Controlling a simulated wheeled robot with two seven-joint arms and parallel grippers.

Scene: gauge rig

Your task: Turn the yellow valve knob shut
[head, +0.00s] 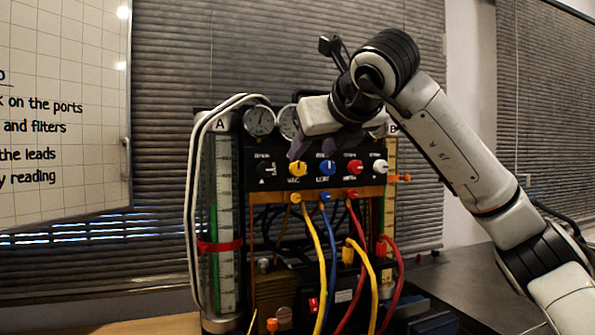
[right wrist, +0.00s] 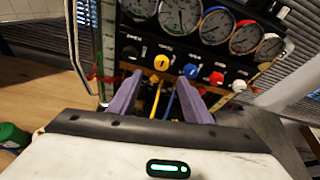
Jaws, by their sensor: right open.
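The yellow valve knob (head: 298,169) is on the dark front panel of the gauge rig, between a black knob (head: 266,168) on its left and a blue knob (head: 327,168) on its right. My right gripper (head: 312,150) is open and empty, in front of the panel above the yellow and blue knobs. In the right wrist view, the yellow knob (right wrist: 162,62) shows beyond the gap between the purple fingers (right wrist: 160,80), apart from both. The knob's turn position is too small to read. My left gripper is not in view.
A red knob (head: 356,167) and a white knob (head: 380,166) continue the row. Round gauges (head: 260,121) sit above. Yellow, blue and red hoses (head: 314,250) hang below the panel. Glass tubes (head: 225,220) flank the rig. A whiteboard (head: 60,100) is at left.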

